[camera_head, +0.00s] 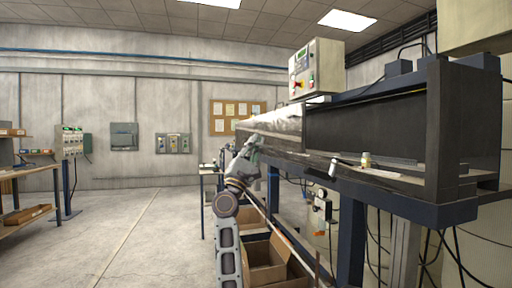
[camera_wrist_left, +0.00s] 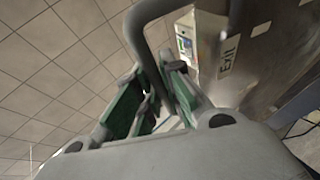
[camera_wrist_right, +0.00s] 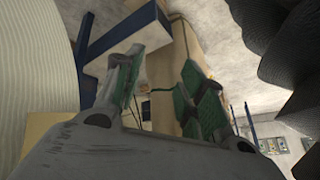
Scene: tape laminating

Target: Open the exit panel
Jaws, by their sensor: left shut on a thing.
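The exit panel (camera_head: 275,123) is a shiny metal cover at the left end of the long dark machine in the head view. In the left wrist view the panel (camera_wrist_left: 262,70) shows close by, with an "Exit" label (camera_wrist_left: 229,55) on it. A grey curved bar handle (camera_wrist_left: 137,24) runs down between the green-padded fingers of my left gripper (camera_wrist_left: 158,88), which is shut on it. The left gripper (camera_head: 250,150) also shows in the head view, just below the panel. My right gripper (camera_wrist_right: 155,85) is open and empty in the right wrist view; the head view does not show it.
A control box (camera_head: 317,68) with a red knob stands on top of the machine. Small items, including a small bottle (camera_head: 366,159), lie on the machine's front ledge. Open cardboard boxes (camera_head: 268,262) sit below. The floor (camera_head: 120,235) to the left is clear.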

